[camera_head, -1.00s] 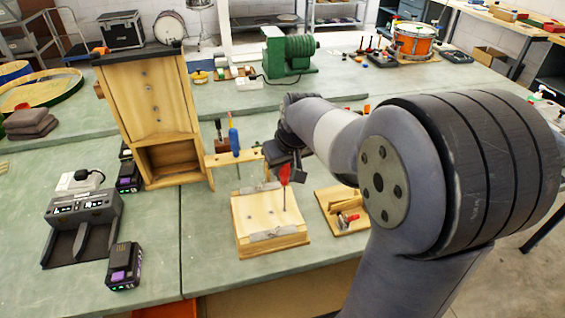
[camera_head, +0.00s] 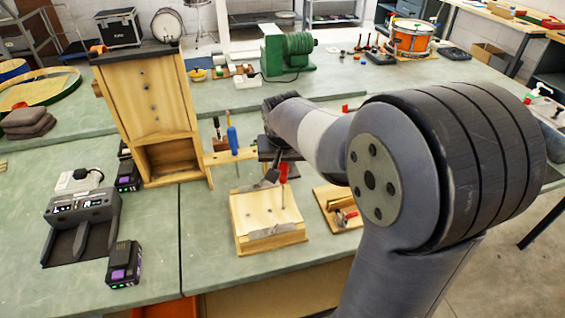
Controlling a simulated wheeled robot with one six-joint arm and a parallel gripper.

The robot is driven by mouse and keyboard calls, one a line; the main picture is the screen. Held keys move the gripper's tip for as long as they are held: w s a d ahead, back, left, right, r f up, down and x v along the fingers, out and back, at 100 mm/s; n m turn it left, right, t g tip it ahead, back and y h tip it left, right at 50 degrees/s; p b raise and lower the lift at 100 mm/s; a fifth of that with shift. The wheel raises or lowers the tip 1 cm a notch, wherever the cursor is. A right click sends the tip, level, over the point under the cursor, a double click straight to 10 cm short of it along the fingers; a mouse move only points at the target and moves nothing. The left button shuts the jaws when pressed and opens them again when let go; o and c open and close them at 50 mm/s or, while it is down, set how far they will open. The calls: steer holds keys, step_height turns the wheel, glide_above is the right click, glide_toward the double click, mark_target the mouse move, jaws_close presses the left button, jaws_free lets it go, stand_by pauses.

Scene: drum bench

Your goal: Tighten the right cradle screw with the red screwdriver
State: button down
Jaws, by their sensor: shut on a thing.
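The red screwdriver (camera_head: 284,171) stands upright over the right part of the pale wooden cradle block (camera_head: 262,212), with its thin shaft pointing down. The shaft's tip ends at or just above the block's top; I cannot tell whether it touches a screw. My gripper (camera_head: 276,177) is shut on the red screwdriver, with a dark finger showing at the left of the handle. The right cradle screw is too small to make out under the tip. Grey strips lie along the block's back and front edges.
A blue-handled screwdriver (camera_head: 232,136) stands in a wooden rack (camera_head: 218,158) behind the block. A tall wooden stand (camera_head: 150,100) rises to the left. A wooden tray (camera_head: 337,204) with small parts lies right of the block. A black charger (camera_head: 82,222) and batteries are at left.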

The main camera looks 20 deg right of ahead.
steer(key=shift+s+d+f+m+h, duration=0.1)
steer(key=shift+m+h, duration=0.15)
steer(key=shift+m, duration=0.35)
steer(key=shift+f+m+h, duration=0.1)
steer(key=shift+m+h, duration=0.15)
steer(key=shift+m, duration=0.35)
steer(key=shift+m+g+b, duration=0.4)
steer(key=shift+m+b, duration=0.15)
steer(key=shift+m, duration=0.25)
steer(key=m+h, duration=0.1)
steer(key=m, duration=0.2)
steer(key=shift+d+g+b, duration=0.15)
steer(key=shift+g+b, duration=0.15)
steer(key=shift+g, duration=0.1)
steer(key=shift+r, duration=0.2)
steer(key=shift+r+p, duration=0.3)
steer(key=shift+p, duration=0.05)
steer(key=n+t+y, duration=0.1)
steer(key=n, duration=0.3)
steer(key=shift+r+n+p, duration=0.1)
steer(key=shift+n+p, duration=0.2)
steer(key=shift+n, duration=0.1)
steer(key=n, duration=0.1)
steer(key=n+y, duration=0.1)
steer(key=n, duration=0.1)
steer(key=n+y+p, duration=0.1)
steer(key=shift+w+a+n+t, duration=0.25)
steer(key=shift+a+n+t, duration=0.15)
